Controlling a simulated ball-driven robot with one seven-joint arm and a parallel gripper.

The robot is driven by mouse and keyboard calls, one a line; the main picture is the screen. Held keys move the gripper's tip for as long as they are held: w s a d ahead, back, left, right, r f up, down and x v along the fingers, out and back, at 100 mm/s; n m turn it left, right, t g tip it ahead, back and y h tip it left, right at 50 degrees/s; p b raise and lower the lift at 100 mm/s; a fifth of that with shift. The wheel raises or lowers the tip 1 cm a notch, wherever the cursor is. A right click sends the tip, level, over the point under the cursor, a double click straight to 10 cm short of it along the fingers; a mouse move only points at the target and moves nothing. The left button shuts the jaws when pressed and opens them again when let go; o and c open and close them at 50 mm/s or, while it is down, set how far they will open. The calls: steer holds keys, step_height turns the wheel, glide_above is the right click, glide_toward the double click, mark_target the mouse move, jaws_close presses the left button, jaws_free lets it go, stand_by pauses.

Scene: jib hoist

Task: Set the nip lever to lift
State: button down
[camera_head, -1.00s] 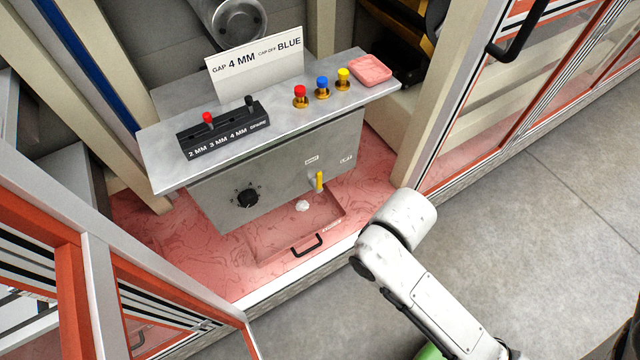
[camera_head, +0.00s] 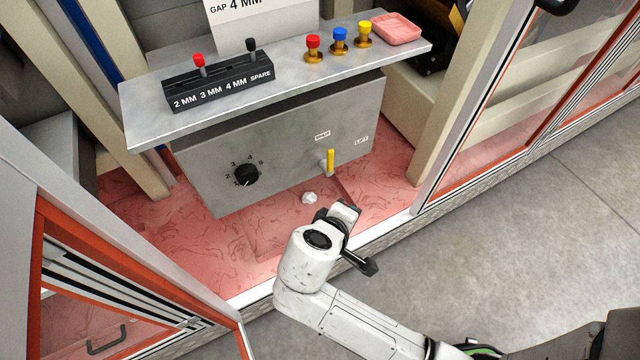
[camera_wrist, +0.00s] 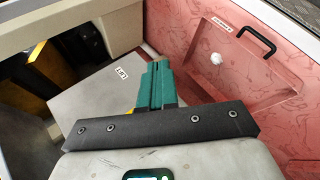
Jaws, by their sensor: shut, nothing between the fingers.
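The nip lever is a short yellow handle (camera_head: 330,161) on the front of the grey box, standing roughly upright. It sits between a small blurred label (camera_head: 322,135) and a LIFT label (camera_head: 361,141) to its right. In the wrist view the LIFT label (camera_wrist: 122,73) shows on the box front, and a sliver of yellow, likely the lever (camera_wrist: 129,112), shows left of the fingers, mostly hidden. My gripper (camera_wrist: 158,70) has teal fingers closed together and empty. In the head view my wrist is in front of and below the lever; the fingertips cannot be made out.
A numbered black knob (camera_head: 245,175) is left of the lever. Framed doors stand at both sides.

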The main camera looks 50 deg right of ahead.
steer(key=w+a+r+n+t+h+b, duration=0.1)
steer(key=w+a+n+t+h+b, duration=0.2)
steer(key=w+a+t+h+b, duration=0.2)
steer(key=w+a+h+b, duration=0.1)
steer(key=w+a+b, duration=0.1)
steer(key=w+a, duration=0.1)
steer(key=shift+w+a+r+t, duration=0.15)
steer(key=shift+w+a+t, duration=0.2)
steer(key=shift+a, duration=0.45)
steer(key=shift+d, duration=0.1)
steer(key=b, duration=0.2)
glide_toward(327, 159)
steer(key=w+a+x, duration=0.1)
steer(key=x, duration=0.5)
steer(key=shift+s+d, duration=0.15)
steer(key=shift+d, duration=0.4)
